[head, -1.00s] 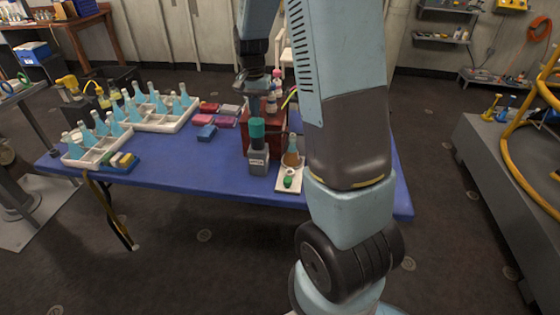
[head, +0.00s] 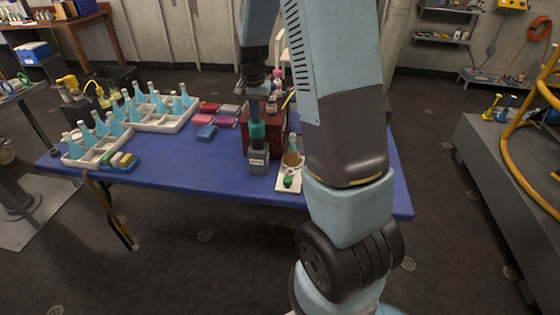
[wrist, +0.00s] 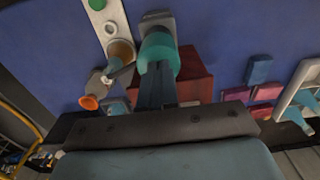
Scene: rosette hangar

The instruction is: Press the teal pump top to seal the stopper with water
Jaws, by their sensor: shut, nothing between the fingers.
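The teal pump top (head: 257,131) sits on a grey, labelled pump body (head: 258,160) near the front edge of the blue table. My gripper (head: 256,116) is shut and empty, pointing down with its fingertips directly over the teal top. In the wrist view my fingertips (wrist: 157,72) overlap the teal top (wrist: 160,48); they look at or very near it, but contact is not certain. Right of the pump, a flask with amber liquid (head: 292,157) stands on a white tray (head: 282,187). A green stopper-like piece (head: 288,181) lies at the tray's front.
A dark red box (head: 247,118) stands close behind the pump. An orange-tipped bottle (wrist: 89,102) shows in the wrist view. White racks (head: 157,122) of blue flasks and several coloured blocks (head: 207,132) are to the left. The table front (head: 190,175) left of the pump is clear.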

